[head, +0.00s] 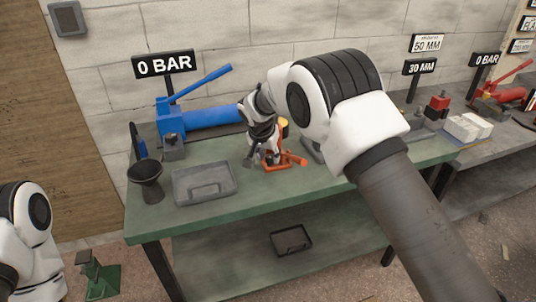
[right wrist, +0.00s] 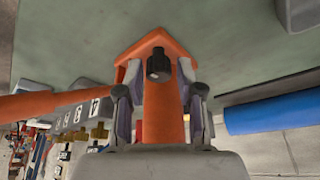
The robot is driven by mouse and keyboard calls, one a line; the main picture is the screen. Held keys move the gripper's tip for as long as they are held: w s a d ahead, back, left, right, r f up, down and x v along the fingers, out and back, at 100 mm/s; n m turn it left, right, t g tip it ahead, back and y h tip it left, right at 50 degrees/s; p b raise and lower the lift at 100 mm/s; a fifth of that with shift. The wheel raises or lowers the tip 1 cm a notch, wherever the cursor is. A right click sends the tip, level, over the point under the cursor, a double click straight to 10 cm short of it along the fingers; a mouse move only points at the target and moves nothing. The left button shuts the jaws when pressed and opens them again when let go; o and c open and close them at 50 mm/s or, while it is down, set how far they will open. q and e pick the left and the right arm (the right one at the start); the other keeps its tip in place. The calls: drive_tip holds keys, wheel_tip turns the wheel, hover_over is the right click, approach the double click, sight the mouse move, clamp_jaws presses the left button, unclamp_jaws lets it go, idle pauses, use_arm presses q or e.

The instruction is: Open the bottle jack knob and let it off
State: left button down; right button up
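The orange bottle jack (head: 281,164) stands on the green bench, partly hidden behind my right gripper (head: 260,158). In the right wrist view, the jack's orange base (right wrist: 154,40) carries a dark ribbed knob (right wrist: 158,66). My right gripper (right wrist: 160,74) is open, with one finger on each side of the knob and small gaps between fingertips and knob. An orange lever (right wrist: 30,104) extends to the left there. My left arm shows only at the left edge of the head view; its gripper is out of view.
A blue pump (head: 205,117) under a "0 BAR" sign (head: 164,64) stands behind left. A grey tray (head: 204,184) and a dark funnel-like cup (head: 146,178) are left of the jack. A second bench with a red pump (head: 505,93) is at right. The front of the bench (head: 270,198) is clear.

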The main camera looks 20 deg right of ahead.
drive_tip(key=shift+s+r, duration=0.1)
drive_tip(key=shift+s, duration=0.05)
clamp_jaws()
